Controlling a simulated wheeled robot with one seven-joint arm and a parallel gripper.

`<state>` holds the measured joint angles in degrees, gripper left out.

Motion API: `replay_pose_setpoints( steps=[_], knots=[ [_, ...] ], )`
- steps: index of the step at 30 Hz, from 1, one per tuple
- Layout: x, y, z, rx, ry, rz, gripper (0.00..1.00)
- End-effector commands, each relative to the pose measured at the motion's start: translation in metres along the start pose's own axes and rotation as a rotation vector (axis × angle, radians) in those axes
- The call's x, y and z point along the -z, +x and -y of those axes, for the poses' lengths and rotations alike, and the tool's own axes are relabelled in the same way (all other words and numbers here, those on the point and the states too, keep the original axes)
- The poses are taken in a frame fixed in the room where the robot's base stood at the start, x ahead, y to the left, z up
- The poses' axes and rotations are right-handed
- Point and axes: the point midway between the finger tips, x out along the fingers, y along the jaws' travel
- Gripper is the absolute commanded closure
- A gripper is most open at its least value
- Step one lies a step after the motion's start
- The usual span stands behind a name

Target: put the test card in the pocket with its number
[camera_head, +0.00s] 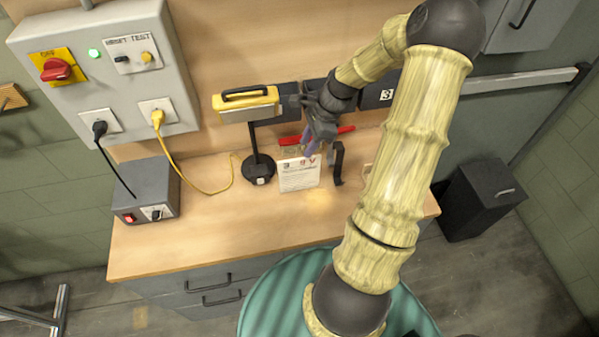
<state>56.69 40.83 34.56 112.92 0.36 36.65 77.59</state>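The white test card (299,176) shows its printed face at the front middle of the bench, with a "3" at its upper left and larger print at its upper right. My gripper (311,152) points down at the card's top edge, its bluish fingers overlapping the upper right of the card in the picture. I cannot tell whether the fingers are closed on it. Dark pockets stand along the back wall. The right one (376,96) carries a white "3".
A yellow-topped lamp (247,104) on a black stand is left of the card. A black upright holder (337,166) is close on its right. Red items lie behind. A grey power box (147,191) and yellow cable (190,180) are left, with clear bench (220,225) in front.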

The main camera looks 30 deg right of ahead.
Motion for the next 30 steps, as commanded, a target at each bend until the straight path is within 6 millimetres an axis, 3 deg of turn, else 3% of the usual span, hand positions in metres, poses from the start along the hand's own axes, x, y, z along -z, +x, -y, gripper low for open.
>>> replay_pose_setpoints(
  steps=[6, 20, 30],
  knots=[
    [-0.002, 0.030, 0.000, -0.003, -0.003, 0.002, 0.66],
    [0.000, 0.037, -0.001, -0.001, 0.000, 0.001, 0.66],
    [-0.001, 0.074, -0.003, -0.004, -0.001, 0.002, 0.66]
  ],
)
